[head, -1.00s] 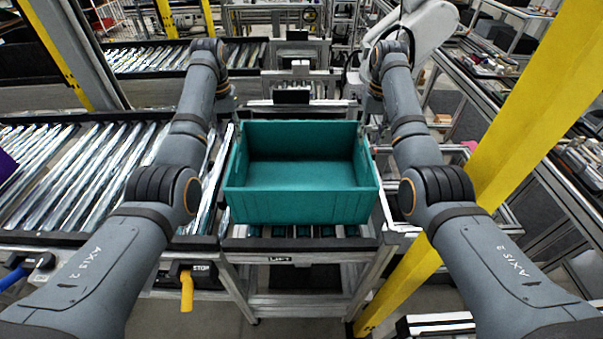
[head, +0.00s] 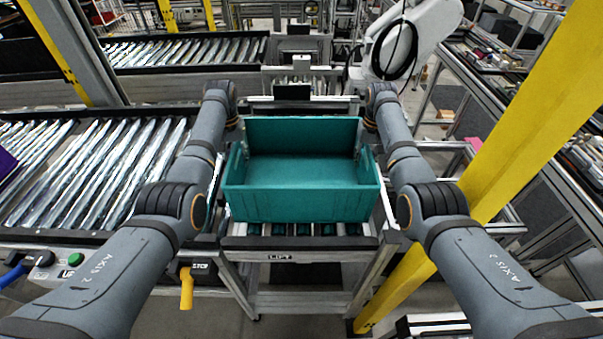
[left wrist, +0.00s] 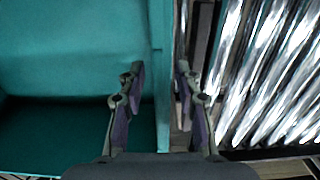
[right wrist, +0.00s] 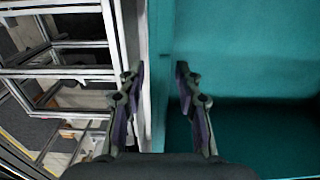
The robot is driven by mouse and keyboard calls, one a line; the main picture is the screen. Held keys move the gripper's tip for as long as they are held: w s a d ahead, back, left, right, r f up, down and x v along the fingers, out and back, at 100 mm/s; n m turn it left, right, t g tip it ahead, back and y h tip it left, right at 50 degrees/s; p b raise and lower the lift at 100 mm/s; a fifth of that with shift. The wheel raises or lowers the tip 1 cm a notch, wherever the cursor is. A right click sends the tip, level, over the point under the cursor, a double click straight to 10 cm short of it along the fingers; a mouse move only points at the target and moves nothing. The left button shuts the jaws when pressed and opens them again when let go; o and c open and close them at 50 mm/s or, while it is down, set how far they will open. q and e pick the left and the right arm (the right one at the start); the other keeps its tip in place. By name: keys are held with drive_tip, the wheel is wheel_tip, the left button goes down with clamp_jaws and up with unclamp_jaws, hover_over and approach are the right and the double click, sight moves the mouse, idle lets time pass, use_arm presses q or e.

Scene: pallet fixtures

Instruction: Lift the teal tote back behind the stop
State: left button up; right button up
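The teal tote (head: 300,205) stands upright and empty on the rollers of a stand labelled LIFT, its front wall just behind a dark bar (head: 298,243) along the stand's front edge. My left gripper (left wrist: 160,78) is open, with one finger inside the tote and one outside its left wall. My right gripper (right wrist: 160,76) is open in the same way around the right wall, its outer finger over a pale rail. A gap shows between fingers and wall in both wrist views. In the head view both grippers are mostly hidden by my arms and the tote walls.
A roller conveyor (head: 85,165) lies close to the tote's left. A yellow post (head: 520,110) slants beside my right arm. A white robot arm (head: 410,40) stands behind on the right. A yellow handle (head: 186,288) hangs at the front left.

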sight(234, 147)
use_arm(q)
drive_tip(key=shift+s+r, duration=0.1)
drive_tip(key=shift+c, duration=1.2)
use_arm(e)
drive_tip(key=shift+s+r, duration=0.1)
drive_tip(key=shift+c, duration=1.2)
use_arm(q)
clamp_jaws()
use_arm(e)
clamp_jaws()
use_arm(q)
drive_tip(key=shift+r, duration=0.1)
use_arm(e)
drive_tip(key=shift+r, duration=0.1)
